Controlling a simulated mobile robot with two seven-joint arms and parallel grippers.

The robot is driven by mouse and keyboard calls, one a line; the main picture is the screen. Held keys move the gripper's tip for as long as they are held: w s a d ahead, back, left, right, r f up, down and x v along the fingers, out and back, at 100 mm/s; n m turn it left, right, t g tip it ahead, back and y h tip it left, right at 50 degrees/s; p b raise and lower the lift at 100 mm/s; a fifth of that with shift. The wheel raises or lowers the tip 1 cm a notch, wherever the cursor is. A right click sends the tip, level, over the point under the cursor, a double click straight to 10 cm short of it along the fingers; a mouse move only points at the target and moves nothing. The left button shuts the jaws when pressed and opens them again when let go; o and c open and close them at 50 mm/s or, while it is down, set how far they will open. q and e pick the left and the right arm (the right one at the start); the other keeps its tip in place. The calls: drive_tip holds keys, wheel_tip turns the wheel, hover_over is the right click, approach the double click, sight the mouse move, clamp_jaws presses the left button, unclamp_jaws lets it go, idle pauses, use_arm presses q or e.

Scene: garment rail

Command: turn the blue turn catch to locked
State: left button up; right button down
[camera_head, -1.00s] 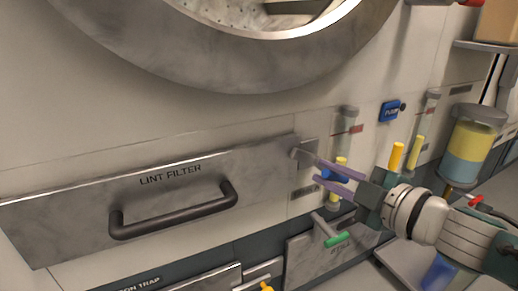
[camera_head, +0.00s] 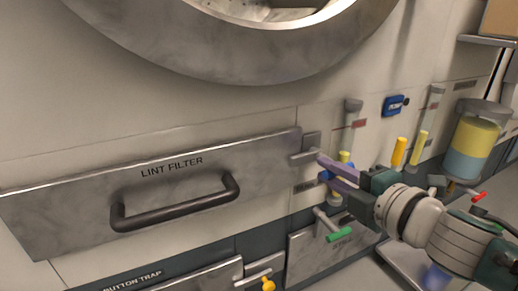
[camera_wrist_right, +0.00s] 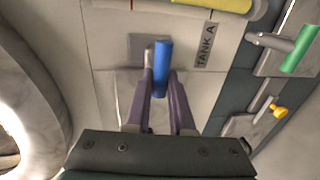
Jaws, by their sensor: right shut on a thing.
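The blue turn catch (camera_wrist_right: 162,60) has a blue grip on a grey metal arm and sits at the upper right corner of the lint filter panel (camera_head: 80,203). In the head view its blue grip (camera_head: 325,174) is mostly hidden by my right gripper (camera_head: 321,167). In the right wrist view the purple fingers of my right gripper (camera_wrist_right: 160,78) stand on both sides of the blue grip, closed on it. My left gripper is not in view.
A green-handled catch (camera_head: 340,234) and a yellow-handled catch (camera_head: 268,284) are below. A dark bar handle (camera_head: 175,212) crosses the lint filter panel. Gauge tubes with yellow parts (camera_head: 399,151), a small blue box (camera_head: 394,105) and a yellow-blue container (camera_head: 470,150) are to the right.

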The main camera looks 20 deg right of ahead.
drive_tip(key=shift+f, duration=0.1)
drive_tip(key=c, duration=0.8)
unclamp_jaws()
drive_tip(key=p+v, duration=0.3)
drive_tip(key=v, duration=0.7)
